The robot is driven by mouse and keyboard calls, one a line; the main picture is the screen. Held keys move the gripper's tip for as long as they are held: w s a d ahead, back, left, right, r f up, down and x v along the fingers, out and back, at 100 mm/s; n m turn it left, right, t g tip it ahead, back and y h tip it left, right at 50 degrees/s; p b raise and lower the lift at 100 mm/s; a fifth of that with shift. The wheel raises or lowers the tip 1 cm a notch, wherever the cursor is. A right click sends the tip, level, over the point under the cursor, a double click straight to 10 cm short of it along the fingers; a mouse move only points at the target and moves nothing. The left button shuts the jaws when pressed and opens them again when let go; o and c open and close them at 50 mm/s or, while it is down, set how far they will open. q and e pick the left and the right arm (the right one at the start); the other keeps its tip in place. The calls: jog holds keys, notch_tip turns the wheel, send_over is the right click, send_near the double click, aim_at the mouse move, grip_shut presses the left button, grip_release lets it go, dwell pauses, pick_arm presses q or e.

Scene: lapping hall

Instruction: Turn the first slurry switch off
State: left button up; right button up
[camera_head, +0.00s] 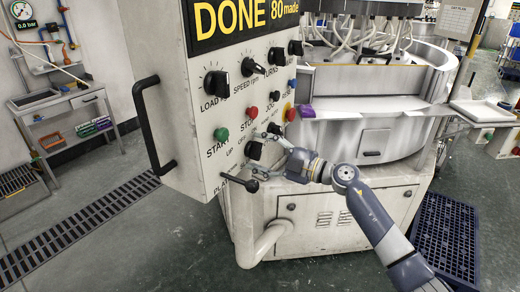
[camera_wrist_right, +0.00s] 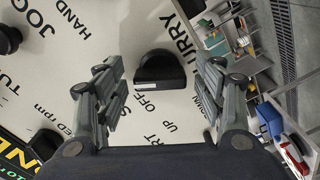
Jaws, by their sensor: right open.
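The first slurry switch is a black rotary knob (camera_head: 253,151) low on the white control panel (camera_head: 212,165), near the OFF lettering. In the right wrist view the knob (camera_wrist_right: 160,80) sits between the two fingers, with SLURRY lettering above and OFF below. A pale mark shows along its lower left edge. My right gripper (camera_head: 263,152) reaches the panel from the right, and its fingers (camera_wrist_right: 158,85) are open on either side of the knob. Gaps show between the knob and both fingers. My left gripper is not in view.
Another black knob (camera_head: 274,129) is just up and right, near a red button (camera_head: 290,112). A green button (camera_head: 221,134) and a black lever (camera_head: 240,183) are close by. A black handle (camera_head: 153,125) sticks out at the panel's left edge. The round machine (camera_head: 375,140) stands behind my right arm.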

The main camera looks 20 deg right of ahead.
jog(key=shift+w+a, duration=0.15)
jog(key=shift+a, duration=0.05)
jog(key=shift+d, duration=0.1)
jog(key=shift+c, duration=0.3)
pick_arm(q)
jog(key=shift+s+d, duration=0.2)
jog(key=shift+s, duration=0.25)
pick_arm(e)
jog(key=c, duration=1)
